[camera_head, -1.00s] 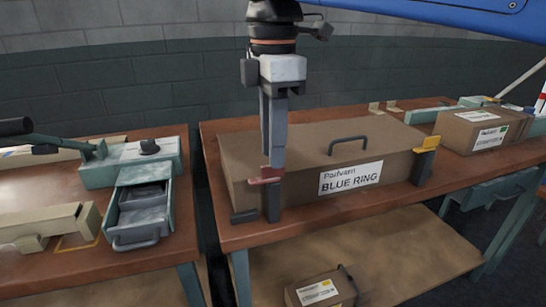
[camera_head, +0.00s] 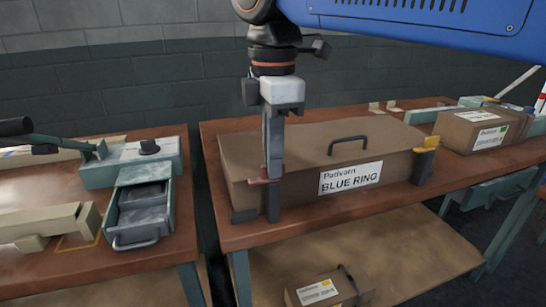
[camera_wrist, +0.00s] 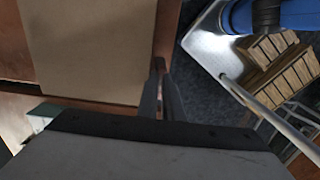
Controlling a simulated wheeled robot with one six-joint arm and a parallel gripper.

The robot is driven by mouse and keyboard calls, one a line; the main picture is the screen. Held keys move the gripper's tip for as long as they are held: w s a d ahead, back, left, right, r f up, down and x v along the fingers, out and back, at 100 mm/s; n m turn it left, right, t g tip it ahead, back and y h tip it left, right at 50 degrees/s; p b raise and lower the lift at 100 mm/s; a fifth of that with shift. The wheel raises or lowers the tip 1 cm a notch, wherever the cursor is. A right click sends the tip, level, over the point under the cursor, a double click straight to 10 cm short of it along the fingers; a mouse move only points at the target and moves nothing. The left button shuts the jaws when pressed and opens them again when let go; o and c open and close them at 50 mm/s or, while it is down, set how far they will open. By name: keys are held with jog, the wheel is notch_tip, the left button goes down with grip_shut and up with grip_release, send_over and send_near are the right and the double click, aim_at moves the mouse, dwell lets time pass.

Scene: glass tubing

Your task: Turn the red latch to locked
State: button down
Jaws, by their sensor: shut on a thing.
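The red latch (camera_head: 258,181) is on the front left of the long brown case labelled BLUE RING (camera_head: 300,150), by a dark upright post (camera_head: 272,205). Its short red bar lies roughly level, its end sticking out to the left. My gripper (camera_head: 271,178) points straight down in front of the case's left end, its fingers shut on the red latch. The fingers hide part of the latch. In the wrist view the fingers (camera_wrist: 161,95) are close together beside the case (camera_wrist: 85,45), and a small reddish piece shows at their tips.
A yellow latch (camera_head: 430,143) sits on a dark post at the case's right end, and a black handle (camera_head: 348,140) is on the lid. A teal unit with an open drawer (camera_head: 139,217) stands on the left bench. Another labelled box (camera_head: 470,131) is at right.

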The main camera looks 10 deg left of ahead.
jog(key=m, duration=1.4)
jog(key=shift+m, duration=1.9)
jog(key=c, duration=1.9)
grip_release()
